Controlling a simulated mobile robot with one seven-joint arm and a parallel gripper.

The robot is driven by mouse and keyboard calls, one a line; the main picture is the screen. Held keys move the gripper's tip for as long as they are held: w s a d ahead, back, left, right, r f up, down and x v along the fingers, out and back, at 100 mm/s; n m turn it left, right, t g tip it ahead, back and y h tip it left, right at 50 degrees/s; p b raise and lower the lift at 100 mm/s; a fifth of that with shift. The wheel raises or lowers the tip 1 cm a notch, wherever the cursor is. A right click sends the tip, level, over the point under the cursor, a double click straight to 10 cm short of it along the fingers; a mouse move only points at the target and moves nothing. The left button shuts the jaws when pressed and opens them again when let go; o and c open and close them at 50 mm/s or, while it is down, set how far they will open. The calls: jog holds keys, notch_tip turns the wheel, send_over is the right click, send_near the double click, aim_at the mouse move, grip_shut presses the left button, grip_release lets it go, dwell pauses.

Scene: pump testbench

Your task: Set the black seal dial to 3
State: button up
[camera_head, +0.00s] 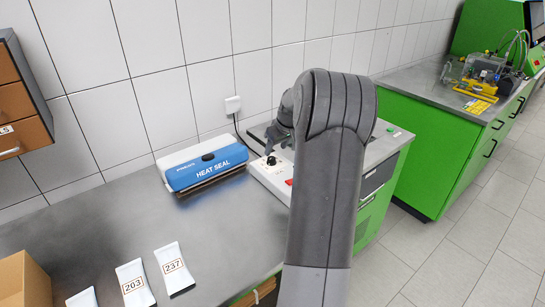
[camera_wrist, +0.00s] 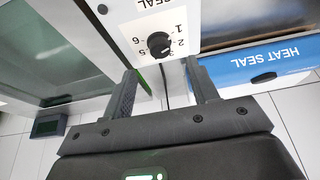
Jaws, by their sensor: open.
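The black seal dial (camera_wrist: 159,45) is a round knob on a white panel with printed numbers, under the word SEAL, in the wrist view. Its pointer setting is too small to tell. My gripper (camera_wrist: 160,68) is open; its two fingers stand apart on either side below the dial in that view, with nothing between them. In the head view the dial (camera_head: 271,160) shows small and dark on the white control box (camera_head: 258,170), just below my gripper (camera_head: 276,146). My arm hides part of the box.
The blue and white heat sealer (camera_head: 205,168) stands left of the control box, and also shows in the wrist view (camera_wrist: 265,68). A red switch (camera_head: 289,182) is near the dial. Pouches marked 203 (camera_head: 133,284) and 237 (camera_head: 173,267) lie in front. The middle of the grey bench is clear.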

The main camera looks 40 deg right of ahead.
aim_at(272, 158)
jog(key=x, duration=0.6)
jog(key=shift+c, duration=0.3)
jog(key=c, duration=0.9)
